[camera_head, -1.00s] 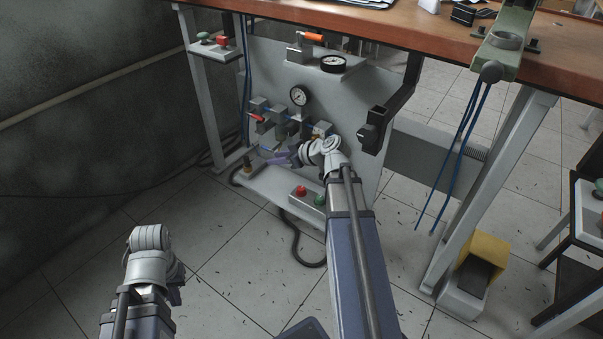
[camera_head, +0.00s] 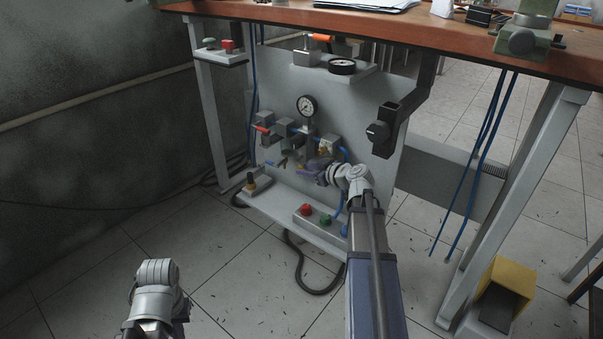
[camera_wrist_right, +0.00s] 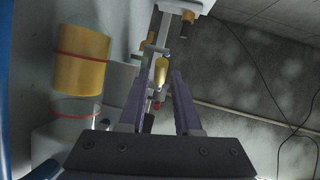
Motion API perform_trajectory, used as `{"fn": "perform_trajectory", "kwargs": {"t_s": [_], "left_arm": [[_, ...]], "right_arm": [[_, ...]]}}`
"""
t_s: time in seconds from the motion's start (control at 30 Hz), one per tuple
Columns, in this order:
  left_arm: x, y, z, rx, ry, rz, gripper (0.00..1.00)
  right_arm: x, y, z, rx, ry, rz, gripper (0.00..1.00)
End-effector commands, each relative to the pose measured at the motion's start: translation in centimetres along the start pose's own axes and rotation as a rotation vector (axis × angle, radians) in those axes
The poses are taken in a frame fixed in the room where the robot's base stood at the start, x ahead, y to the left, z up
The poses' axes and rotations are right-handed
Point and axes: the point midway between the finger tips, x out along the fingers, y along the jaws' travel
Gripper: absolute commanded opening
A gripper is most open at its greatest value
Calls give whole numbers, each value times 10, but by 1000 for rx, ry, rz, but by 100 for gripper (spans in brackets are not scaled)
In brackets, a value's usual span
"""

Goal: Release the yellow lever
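The yellow lever (camera_wrist_right: 161,75) shows in the right wrist view as a small rounded yellow handle. It lies between the tips of my right gripper's two purple fingers (camera_wrist_right: 162,88), with a narrow gap seen on each side. My right gripper is open. In the head view my right gripper (camera_head: 308,168) is in front of the lower part of the grey pneumatic panel (camera_head: 375,100), and I cannot make out the lever there. My left arm's wrist shows at the lower left of the head view; its fingers are hidden.
A gauge (camera_head: 307,106) and a red lever (camera_head: 262,129) are on the panel. A red-and-green button box (camera_head: 327,228) is on the ledge below. A large yellow cylinder (camera_wrist_right: 80,60) is left of my fingers in the wrist view. A black bracket (camera_head: 385,130) stands at right.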

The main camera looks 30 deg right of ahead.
Motion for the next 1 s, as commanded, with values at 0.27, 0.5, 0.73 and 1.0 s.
{"fn": "perform_trajectory", "kwargs": {"t_s": [0.27,0.5,0.73,1.0], "left_arm": [[10,1,0,0,0,0,0],[10,1,0,0,0,0,0],[10,1,0,0,0,0,0],[10,1,0,0,0,0,0]], "right_arm": [[27,0,0,1,0,-1,32],[28,0,0,1,0,0,32],[28,0,0,1,0,0,15],[28,0,0,1,0,0,0]]}}
